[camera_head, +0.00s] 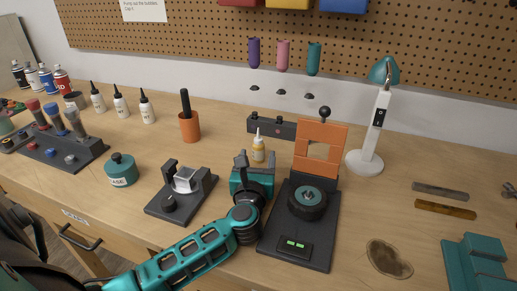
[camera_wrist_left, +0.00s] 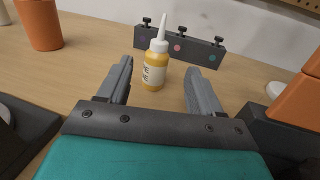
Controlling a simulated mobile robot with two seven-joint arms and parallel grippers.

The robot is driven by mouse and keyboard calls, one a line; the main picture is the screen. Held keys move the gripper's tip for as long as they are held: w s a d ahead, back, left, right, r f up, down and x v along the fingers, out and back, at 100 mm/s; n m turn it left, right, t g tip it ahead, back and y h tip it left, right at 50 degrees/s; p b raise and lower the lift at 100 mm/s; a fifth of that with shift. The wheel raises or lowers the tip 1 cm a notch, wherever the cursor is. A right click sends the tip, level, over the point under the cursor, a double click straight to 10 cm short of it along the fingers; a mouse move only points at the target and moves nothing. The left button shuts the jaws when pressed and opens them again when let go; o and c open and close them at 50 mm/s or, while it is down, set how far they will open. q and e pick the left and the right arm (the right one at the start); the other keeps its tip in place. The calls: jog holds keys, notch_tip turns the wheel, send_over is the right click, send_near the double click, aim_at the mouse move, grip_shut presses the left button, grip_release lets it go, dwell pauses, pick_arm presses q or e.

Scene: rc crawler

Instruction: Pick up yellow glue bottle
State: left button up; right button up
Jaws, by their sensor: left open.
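The yellow glue bottle (camera_head: 258,150) stands upright on the workbench, just beyond my left gripper. It has a white nozzle and a white label. It also shows in the left wrist view (camera_wrist_left: 155,66), between and slightly beyond the two fingertips. My left gripper (camera_head: 250,164) is open, with one grey finger on each side of the bottle's line in the left wrist view (camera_wrist_left: 161,78). No contact with the bottle can be seen. My right gripper is not in view.
An orange frame fixture (camera_head: 319,149) with a black wheel (camera_head: 307,200) stands right of my left gripper. A dark block with knobs (camera_head: 272,126) lies behind the bottle. An orange cup (camera_head: 189,126) and a small dark fixture (camera_head: 182,192) are to the left.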

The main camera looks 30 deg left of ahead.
aim_at(259, 140)
pick_arm(q)
jog(key=x, duration=0.8)
jog(key=shift+a, duration=0.2)
jog(key=shift+c, duration=0.4)
jog(key=c, duration=1.1)
jog(key=shift+o, duration=0.2)
jog(key=shift+r, duration=0.1)
